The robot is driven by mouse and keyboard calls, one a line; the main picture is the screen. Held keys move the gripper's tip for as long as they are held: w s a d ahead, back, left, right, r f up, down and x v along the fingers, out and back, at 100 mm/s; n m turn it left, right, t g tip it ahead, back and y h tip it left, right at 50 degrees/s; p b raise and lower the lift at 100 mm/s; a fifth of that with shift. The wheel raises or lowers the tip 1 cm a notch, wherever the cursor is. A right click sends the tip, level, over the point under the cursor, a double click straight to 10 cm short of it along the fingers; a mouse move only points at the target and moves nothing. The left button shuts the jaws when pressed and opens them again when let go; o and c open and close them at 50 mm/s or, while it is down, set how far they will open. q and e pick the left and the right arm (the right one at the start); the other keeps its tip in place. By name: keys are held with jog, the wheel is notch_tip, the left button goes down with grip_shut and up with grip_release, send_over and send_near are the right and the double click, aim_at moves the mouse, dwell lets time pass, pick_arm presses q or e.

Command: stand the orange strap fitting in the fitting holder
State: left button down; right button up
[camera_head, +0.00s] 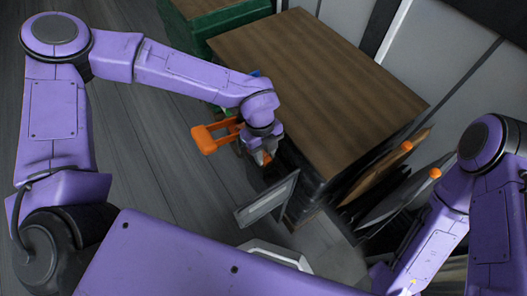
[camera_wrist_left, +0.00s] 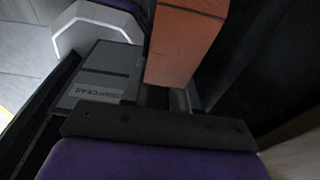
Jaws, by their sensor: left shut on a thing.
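The orange strap fitting (camera_head: 208,139) shows beyond my left forearm in the head view, as an open orange frame. A further bit of orange shows right by the fingers. My left gripper (camera_head: 265,155) is shut on it, in front of the wooden-topped table's near left side. In the left wrist view an orange block, part of the fitting (camera_wrist_left: 185,45), sits between the fingers, which are mostly hidden. I cannot make out the fitting holder for certain in either view. My right gripper is out of view; only its arm shows at the right.
The brown wooden tabletop (camera_head: 320,85) lies just beyond the gripper. A grey framed panel (camera_head: 268,203) stands close below it; the wrist view shows a labelled grey panel (camera_wrist_left: 103,78). A green box (camera_head: 215,25) is at the back. Boards with orange knobs lean at right. Floor at left is clear.

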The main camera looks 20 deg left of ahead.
pick_arm(q)
jog(key=shift+f, duration=0.1)
jog(key=c, duration=0.8)
grip_release()
jog(key=shift+c, duration=0.2)
jog(key=shift+r, duration=0.4)
notch_tip(320, 180, up, 11)
jog(key=w+a+p, duration=0.1)
jog(key=shift+a+r+p, duration=0.2)
jog(key=shift+p, duration=0.1)
jog(key=shift+r, duration=0.1)
